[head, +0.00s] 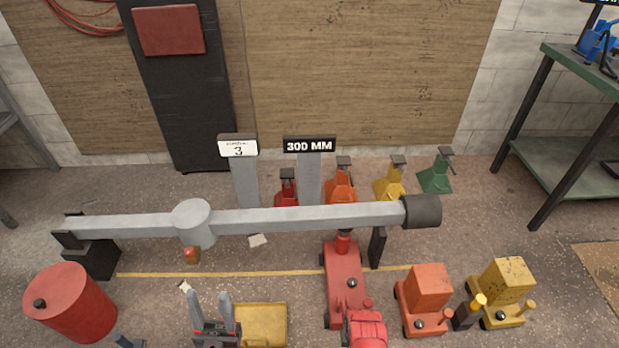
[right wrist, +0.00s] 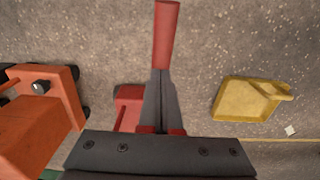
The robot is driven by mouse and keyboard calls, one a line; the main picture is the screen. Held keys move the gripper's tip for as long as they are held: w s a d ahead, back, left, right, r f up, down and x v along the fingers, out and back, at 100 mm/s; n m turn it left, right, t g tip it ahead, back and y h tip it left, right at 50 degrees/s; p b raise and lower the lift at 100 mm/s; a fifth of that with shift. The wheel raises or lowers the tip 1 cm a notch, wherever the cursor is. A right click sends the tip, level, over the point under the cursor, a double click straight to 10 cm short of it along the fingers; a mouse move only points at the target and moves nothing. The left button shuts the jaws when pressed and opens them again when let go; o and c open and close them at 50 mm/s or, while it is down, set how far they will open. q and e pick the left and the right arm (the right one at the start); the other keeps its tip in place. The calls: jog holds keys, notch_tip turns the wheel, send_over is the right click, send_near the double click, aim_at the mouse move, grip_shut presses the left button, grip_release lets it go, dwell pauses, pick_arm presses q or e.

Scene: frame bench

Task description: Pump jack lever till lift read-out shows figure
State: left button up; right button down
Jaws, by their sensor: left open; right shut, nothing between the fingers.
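A red floor jack (head: 345,285) stands under the grey beam (head: 300,218), its saddle close below the beam; I cannot tell if they touch. A thick red cylinder (head: 365,330), seemingly its lever grip, is at the bottom edge. A black sign (head: 310,145) on a grey post reads "300 MM". A white sign (head: 238,149) shows "3". My left gripper (head: 215,305) is open and empty, left of the jack. In the right wrist view my right gripper (right wrist: 160,75) is shut and empty; the red lever (right wrist: 166,35) shows just beyond its tips. The right gripper is not visible in the head view.
A red drum (head: 70,302) stands at left, a yellow tray (head: 262,325) beside my left gripper. Orange (head: 428,290) and yellow (head: 505,282) wheeled units stand right of the jack. Several coloured stands (head: 340,185) line up behind the beam. A green shelf (head: 565,165) is at right.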

notch_tip(320, 180, up, 8)
jog(key=p, duration=0.6)
jog(key=shift+s+f, duration=0.1)
dwell(0.4)
notch_tip(320, 180, up, 5)
jog(key=p, duration=0.4)
dwell(1.3)
